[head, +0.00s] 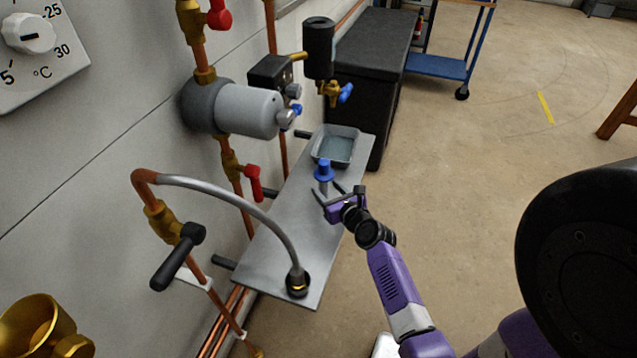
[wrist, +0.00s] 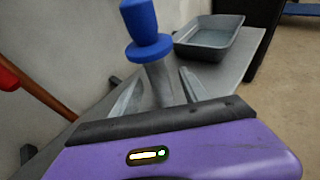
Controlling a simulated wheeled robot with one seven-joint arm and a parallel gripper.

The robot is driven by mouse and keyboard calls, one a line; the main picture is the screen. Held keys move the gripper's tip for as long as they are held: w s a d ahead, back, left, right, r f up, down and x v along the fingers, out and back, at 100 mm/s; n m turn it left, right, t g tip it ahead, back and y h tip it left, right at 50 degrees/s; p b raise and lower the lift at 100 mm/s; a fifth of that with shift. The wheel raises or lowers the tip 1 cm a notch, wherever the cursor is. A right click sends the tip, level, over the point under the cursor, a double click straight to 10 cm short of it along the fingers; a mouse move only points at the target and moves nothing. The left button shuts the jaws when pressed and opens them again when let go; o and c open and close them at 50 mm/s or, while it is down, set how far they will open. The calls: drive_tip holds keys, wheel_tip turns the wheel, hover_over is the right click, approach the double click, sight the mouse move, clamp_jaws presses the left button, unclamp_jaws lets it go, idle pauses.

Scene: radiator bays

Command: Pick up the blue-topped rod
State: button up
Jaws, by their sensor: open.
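The blue-topped rod (head: 323,172) stands upright on the grey metal shelf (head: 270,250), just in front of a grey tray. It has a blue flanged top and a grey shaft. My gripper (head: 331,191) is open at the shelf's right side, with its fingers at the rod. In the wrist view the rod (wrist: 146,35) rises beyond the purple gripper body, and its grey shaft shows between the two fingers (wrist: 160,95). The fingers look apart from the shaft. The rod's lower end is hidden behind the gripper body.
The grey tray (head: 337,147) sits at the shelf's far end. A braided hose (head: 240,195) arches over the near end. Copper pipes, a red-handled valve (head: 254,182) and a grey cylinder (head: 245,110) line the wall at left. A black cabinet (head: 365,75) stands behind.

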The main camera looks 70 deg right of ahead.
sight(305, 194)
drive_tip(key=shift+b+x, duration=0.55)
drive_tip(key=shift+x, duration=2.2)
drive_tip(key=shift+a+r, duration=0.1)
drive_tip(key=shift+r, duration=0.05)
clamp_jaws()
